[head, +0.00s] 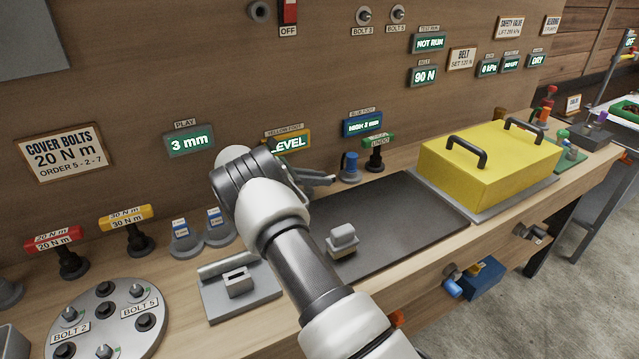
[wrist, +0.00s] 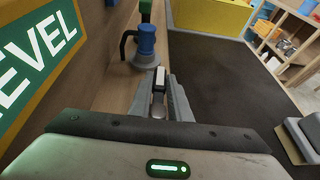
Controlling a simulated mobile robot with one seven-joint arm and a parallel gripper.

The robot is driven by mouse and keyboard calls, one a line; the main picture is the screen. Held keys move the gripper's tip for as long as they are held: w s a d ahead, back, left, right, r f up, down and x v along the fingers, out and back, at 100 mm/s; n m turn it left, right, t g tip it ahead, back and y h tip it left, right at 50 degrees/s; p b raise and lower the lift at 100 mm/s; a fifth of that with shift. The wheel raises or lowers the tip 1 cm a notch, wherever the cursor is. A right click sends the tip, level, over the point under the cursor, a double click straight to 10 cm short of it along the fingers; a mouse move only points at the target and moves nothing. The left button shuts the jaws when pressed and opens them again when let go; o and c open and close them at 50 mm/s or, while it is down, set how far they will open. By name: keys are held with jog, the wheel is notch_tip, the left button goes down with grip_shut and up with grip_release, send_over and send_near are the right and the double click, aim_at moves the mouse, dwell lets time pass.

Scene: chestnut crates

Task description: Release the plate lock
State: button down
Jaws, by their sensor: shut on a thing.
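My gripper (wrist: 160,90) is shut on a small upright piece with a pale top (wrist: 158,78), seen between the fingers in the wrist view. The pictures do not show clearly whether this piece is the plate lock. In the head view my gripper (head: 322,181) is at the back left edge of the dark flat plate (head: 420,215), below the LEVEL display. The plate also shows in the wrist view (wrist: 215,75), to the right of the fingers. My arm hides much of the plate's left side.
A blue knob on a grey foot (head: 350,168) and a green-handled tool (head: 378,150) stand just beyond my gripper. A grey block (head: 342,240) sits at the plate's front. A yellow cover (head: 485,165) stands to the right. The panel wall is close behind.

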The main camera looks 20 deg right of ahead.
jog(key=shift+s+m+g+b, duration=0.15)
jog(key=shift+m+g+b, duration=0.35)
jog(key=shift+g, duration=0.1)
jog(key=c, duration=1.6)
grip_release()
jog(key=shift+c, duration=0.2)
jog(key=shift+a, duration=0.1)
jog(key=v, duration=1.2)
